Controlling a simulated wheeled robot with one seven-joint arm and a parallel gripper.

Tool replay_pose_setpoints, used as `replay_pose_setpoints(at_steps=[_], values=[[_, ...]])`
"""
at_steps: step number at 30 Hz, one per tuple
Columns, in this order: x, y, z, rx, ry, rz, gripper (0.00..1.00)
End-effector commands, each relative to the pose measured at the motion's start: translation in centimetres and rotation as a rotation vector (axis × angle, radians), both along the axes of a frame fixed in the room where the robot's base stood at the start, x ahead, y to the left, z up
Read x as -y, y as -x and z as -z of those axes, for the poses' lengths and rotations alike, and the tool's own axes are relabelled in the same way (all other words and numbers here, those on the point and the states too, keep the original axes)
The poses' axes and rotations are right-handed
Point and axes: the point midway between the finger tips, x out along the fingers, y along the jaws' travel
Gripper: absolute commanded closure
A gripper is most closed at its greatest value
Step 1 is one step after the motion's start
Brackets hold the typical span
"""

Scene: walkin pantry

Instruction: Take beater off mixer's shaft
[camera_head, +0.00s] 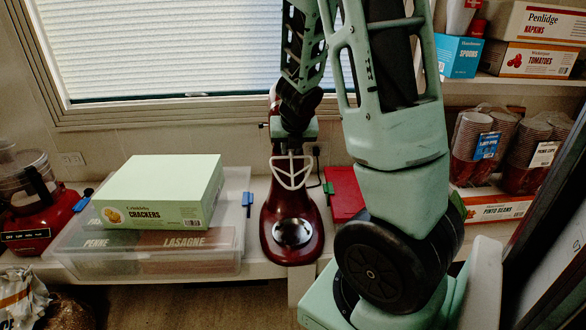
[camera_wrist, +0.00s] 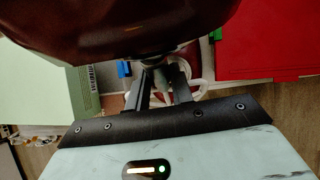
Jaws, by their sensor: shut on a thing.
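The dark red mixer (camera_head: 283,240) stands on the counter with a steel disc (camera_head: 292,232) on its base. Its head is mostly hidden behind my arm, but its underside fills the top of the wrist view (camera_wrist: 110,25). The white beater (camera_head: 291,172), with an open frame, hangs above the base; part of it shows behind my fingers in the wrist view (camera_wrist: 207,75). My gripper (camera_wrist: 162,85) is shut on the beater's upper stem, just below the mixer head. I cannot tell whether the stem is still on the shaft.
Left of the mixer, a green crackers box (camera_head: 165,192) sits on a clear bin (camera_head: 215,255). A red board or book (camera_head: 343,193) lies close on its right. A red food processor (camera_head: 40,220) stands far left. Shelves with boxes and stacked cups (camera_head: 470,135) are at right.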

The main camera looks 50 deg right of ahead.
Motion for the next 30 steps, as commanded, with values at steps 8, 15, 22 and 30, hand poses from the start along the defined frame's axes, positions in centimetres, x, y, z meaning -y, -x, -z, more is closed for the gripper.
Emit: replay_pose_setpoints(at_steps=[8,15,22,30], values=[[1.02,0.31,-0.32,0.013,0.006,0.017,1.00],[1.03,0.37,-0.19,0.015,0.003,0.012,1.00],[1.04,0.39,-0.04,0.036,-0.016,-0.016,1.00],[1.07,0.49,0.02,0.059,-0.038,-0.050,1.00]])
